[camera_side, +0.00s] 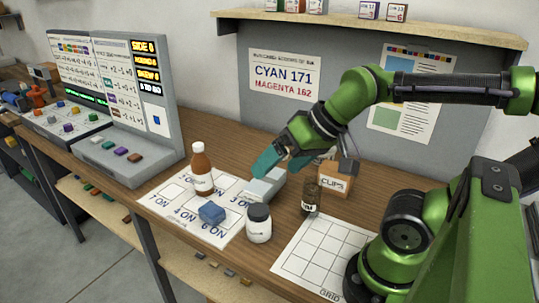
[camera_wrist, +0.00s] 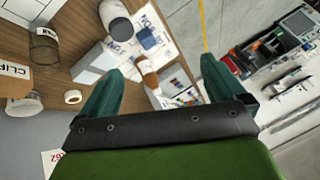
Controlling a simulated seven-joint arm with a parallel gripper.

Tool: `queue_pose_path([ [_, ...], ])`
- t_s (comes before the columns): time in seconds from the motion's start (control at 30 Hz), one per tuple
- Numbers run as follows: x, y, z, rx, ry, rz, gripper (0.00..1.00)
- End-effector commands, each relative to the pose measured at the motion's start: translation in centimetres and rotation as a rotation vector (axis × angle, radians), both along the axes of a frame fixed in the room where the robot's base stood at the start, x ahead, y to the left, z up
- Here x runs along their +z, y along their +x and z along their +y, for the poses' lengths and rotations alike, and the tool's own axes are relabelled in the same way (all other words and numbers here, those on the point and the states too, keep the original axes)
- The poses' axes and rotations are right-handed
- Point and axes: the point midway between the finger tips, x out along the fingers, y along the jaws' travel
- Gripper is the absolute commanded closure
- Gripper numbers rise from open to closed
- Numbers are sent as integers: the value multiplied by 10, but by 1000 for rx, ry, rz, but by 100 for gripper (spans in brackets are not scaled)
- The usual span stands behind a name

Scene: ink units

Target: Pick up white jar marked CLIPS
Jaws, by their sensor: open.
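My gripper (camera_side: 284,164), also in the wrist view (camera_wrist: 170,67), is open and empty. It hangs above the pale grey block, behind the white jar and left of the tan box.
A brown bottle (camera_side: 201,171) and a blue block (camera_side: 212,213) stand on the numbered sheet (camera_side: 180,217). A pale grey block (camera_side: 263,187) lies below my gripper. A dark glass jar (camera_side: 311,197) stands between white jar and tan box. The grid sheet (camera_side: 315,256) is empty.

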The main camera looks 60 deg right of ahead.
Motion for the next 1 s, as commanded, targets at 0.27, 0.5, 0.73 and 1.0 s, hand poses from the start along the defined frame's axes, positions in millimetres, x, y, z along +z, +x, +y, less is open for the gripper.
queue_pose_path([
  [0.27,-10,6,1,4,-2,51,3],
  [0.5,-29,49,-8,171,-142,280,3],
  [0.73,-46,87,-23,501,-322,493,3],
  [1.0,-40,88,-30,708,-399,538,3],
])
